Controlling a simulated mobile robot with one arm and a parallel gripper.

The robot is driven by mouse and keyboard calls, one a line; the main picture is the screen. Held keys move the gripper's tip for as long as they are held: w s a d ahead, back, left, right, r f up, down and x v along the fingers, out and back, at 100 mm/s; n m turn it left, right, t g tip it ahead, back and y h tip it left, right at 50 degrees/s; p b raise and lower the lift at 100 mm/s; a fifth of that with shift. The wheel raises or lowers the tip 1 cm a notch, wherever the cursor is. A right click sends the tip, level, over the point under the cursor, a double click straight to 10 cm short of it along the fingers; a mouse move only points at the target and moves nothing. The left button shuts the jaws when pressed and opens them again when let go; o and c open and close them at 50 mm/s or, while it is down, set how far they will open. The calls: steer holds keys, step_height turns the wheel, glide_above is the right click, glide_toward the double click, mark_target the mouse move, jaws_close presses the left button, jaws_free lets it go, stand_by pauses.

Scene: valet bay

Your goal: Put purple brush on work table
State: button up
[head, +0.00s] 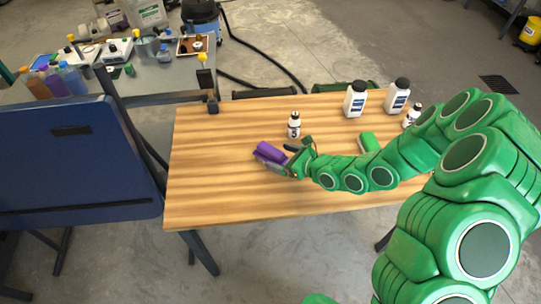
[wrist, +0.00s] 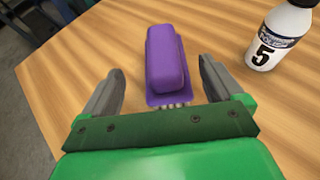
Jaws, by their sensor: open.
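The purple brush (head: 270,153) lies on the wooden work table (head: 220,195), left of the table's middle. In the wrist view the purple brush (wrist: 166,60) is just ahead of and between my gripper's fingers, with pale bristles showing at its near end. My gripper (head: 274,158) is low over the table at the brush. In the wrist view my gripper (wrist: 160,85) is open, with a gap between each finger and the brush. Whether the brush rests fully flat on the table is hard to tell.
A small white bottle marked 5 (wrist: 282,35) stands close to the right finger; it also shows in the head view (head: 294,125). White bottles (head: 355,100) stand at the back right. A green object (head: 369,142) lies right of my gripper. The table's front left is clear.

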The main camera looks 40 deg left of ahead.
mark_target(271, 153)
steer(key=shift+w+x, duration=0.15)
steer(key=shift+x, duration=1.2)
steer(key=shift+w+x, duration=0.15)
steer(key=shift+x, duration=1.2)
steer(key=shift+r, duration=0.15)
steer(key=shift+c, duration=0.4)
steer(key=c, duration=1.2)
steer(key=shift+r, duration=5)
